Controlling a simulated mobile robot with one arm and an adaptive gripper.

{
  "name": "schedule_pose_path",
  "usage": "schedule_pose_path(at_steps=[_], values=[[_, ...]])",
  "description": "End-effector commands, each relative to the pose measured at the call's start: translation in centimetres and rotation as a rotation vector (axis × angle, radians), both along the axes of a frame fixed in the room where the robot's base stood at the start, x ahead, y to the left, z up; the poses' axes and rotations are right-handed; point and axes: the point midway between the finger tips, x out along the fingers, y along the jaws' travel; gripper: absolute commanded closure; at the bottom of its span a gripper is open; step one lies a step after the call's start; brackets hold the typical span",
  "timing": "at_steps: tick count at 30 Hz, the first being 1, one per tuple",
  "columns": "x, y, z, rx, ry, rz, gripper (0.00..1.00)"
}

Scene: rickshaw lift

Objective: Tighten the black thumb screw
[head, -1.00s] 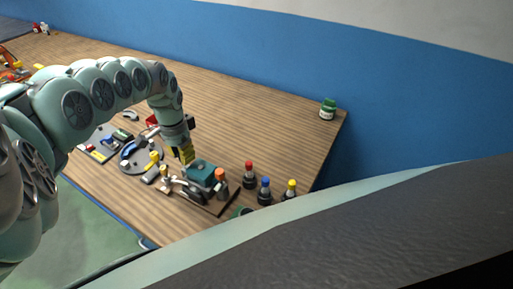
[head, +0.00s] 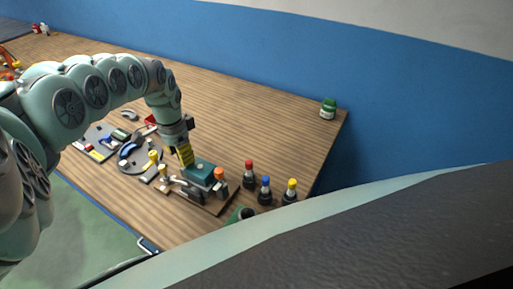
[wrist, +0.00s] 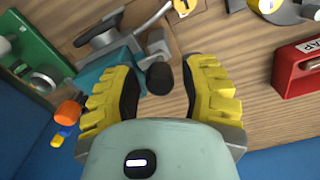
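The black thumb screw (wrist: 161,78) shows in the wrist view as a dark rounded knob at the end of a teal clamp block (wrist: 100,80). My gripper (wrist: 165,86) has yellow ridged fingers that stand apart, one on each side of the knob. A gap shows on the knob's right, and I cannot tell whether the left finger touches it. In the head view my gripper (head: 185,157) is low at the left end of the teal block (head: 203,166), and the knob is hidden there.
An orange knob (head: 219,174) stands at the block's right. Red (head: 249,172), blue (head: 265,188) and yellow-topped (head: 290,190) bottles stand to the right. A red box (wrist: 298,68) lies at the wrist view's right. A green jar (head: 328,108) stands near the far corner; the table behind is clear.

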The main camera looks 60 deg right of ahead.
Motion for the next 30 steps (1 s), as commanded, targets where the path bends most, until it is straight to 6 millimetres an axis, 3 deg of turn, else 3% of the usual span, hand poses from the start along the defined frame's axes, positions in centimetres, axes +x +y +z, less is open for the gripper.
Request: schedule_pose_path(at_steps=[4, 14, 20, 30], values=[[0.0, 0.0, 0.0, -0.001, 0.0, 0.001, 0.44], [0.1, -0.1, 0.5, -0.003, 0.0, 0.001, 0.44], [0.2, 0.0, 2.7, -0.003, -0.003, 0.001, 0.44], [0.3, 0.0, 8.9, -0.005, -0.005, 0.004, 0.44]])
